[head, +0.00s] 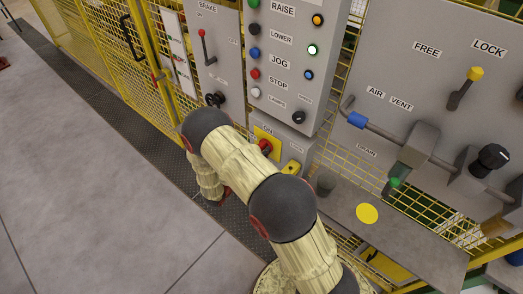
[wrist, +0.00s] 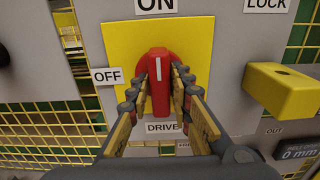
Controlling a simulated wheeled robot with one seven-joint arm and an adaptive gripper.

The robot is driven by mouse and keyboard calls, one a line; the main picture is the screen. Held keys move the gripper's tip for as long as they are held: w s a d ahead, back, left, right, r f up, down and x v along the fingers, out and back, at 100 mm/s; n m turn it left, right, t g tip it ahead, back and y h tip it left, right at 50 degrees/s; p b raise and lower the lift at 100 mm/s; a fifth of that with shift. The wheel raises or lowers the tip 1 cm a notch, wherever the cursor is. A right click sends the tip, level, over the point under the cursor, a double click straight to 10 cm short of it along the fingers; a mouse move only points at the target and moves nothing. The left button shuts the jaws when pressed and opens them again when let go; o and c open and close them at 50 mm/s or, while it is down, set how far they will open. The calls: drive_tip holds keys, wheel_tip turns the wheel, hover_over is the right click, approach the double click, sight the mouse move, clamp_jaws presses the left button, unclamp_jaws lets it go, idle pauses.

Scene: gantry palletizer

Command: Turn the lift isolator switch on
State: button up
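The red switch handle (wrist: 160,75) stands upright on a yellow plate (wrist: 117,40) in the wrist view. Its white line points up toward the ON label (wrist: 155,5); the OFF label (wrist: 107,76) is to the left. A label below it reads DRIVE (wrist: 163,127); I see no LIFT label. My gripper (wrist: 162,92) has one finger on each side of the handle, with the fingertips seemingly against it. In the head view the red handle (head: 265,146) and yellow plate (head: 262,133) show above my arm, partly hidden.
A yellow block (wrist: 281,90) juts out right of the plate, below a LOCK label. In the head view, a panel of buttons (head: 292,60) is above and a black knob (head: 298,117) is close by. A grey shelf (head: 420,235) juts out at lower right. Open floor lies left.

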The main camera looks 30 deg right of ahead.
drive_tip(key=shift+o, duration=1.4)
drive_tip(key=v, duration=1.2)
drive_tip(key=shift+r, duration=0.1)
drive_tip(key=s+d+f+m+g+y, duration=0.1)
drive_tip(key=s+d+f+m+g, duration=0.1)
drive_tip(key=s+f+g, duration=0.35)
drive_tip(key=s+a+r+m+g+y, duration=0.2)
drive_tip(key=s+r+m+g+y, duration=0.2)
drive_tip(key=s+r+m, duration=0.45)
drive_tip(key=s+a+r+m+t+y, duration=0.2)
drive_tip(key=s+a+r+m+y, duration=0.15)
drive_tip(key=r, duration=0.35)
drive_tip(key=s+a+r+m+t+y, duration=0.2)
drive_tip(key=r+m+y, duration=0.1)
drive_tip(key=r+y, duration=0.3)
drive_tip(key=s+a+r+m+t+y, duration=0.2)
drive_tip(key=s+a+r+m+y, duration=0.1)
drive_tip(key=r, duration=0.5)
wheel_tip(320, 180, up, 8)
drive_tip(key=s+d+m+t, duration=0.1)
drive_tip(key=d+t, duration=0.2)
drive_tip(key=shift+r+m, duration=0.2)
drive_tip(key=shift+m, duration=0.2)
